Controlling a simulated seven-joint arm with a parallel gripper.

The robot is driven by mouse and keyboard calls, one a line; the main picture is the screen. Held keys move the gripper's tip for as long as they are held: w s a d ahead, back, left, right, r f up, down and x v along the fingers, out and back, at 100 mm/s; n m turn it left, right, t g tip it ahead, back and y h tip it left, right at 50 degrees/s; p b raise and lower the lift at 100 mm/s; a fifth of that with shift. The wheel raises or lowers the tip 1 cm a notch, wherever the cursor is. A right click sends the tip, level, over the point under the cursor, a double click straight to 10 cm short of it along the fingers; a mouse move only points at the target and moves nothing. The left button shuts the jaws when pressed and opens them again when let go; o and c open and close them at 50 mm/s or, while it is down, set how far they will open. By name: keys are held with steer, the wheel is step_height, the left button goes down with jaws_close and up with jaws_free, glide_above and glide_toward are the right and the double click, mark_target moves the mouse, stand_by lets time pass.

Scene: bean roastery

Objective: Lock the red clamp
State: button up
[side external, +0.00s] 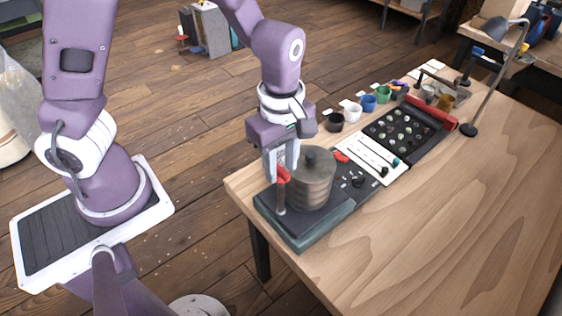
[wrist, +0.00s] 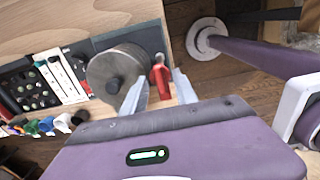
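The red clamp (side external: 284,174) stands on a grey post at the near-left corner of a dark machine base, beside a grey cylinder (side external: 313,180) with a black knob on top. The clamp also shows in the wrist view (wrist: 160,80), upper centre. My gripper (side external: 283,160) is down at the clamp. In the wrist view its two fingers (wrist: 162,76) are apart, one on each side of the red clamp, with gaps visible. Whether either finger touches it I cannot tell. The fingers partly hide the clamp in the side view.
The machine base (side external: 308,228) sits at the table's near-left corner. A panel with sliders (side external: 368,155) and a dark tray of beans (side external: 399,130) lie beyond it. Several coloured cups (side external: 369,103) line the far edge. The table's right side (side external: 440,220) is clear.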

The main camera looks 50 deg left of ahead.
jaws_close()
steer(key=shift+m, duration=0.4)
steer(key=m, duration=0.8)
steer(key=shift+m, duration=0.3)
steer(key=m, duration=0.4)
steer(key=shift+m, duration=2.2)
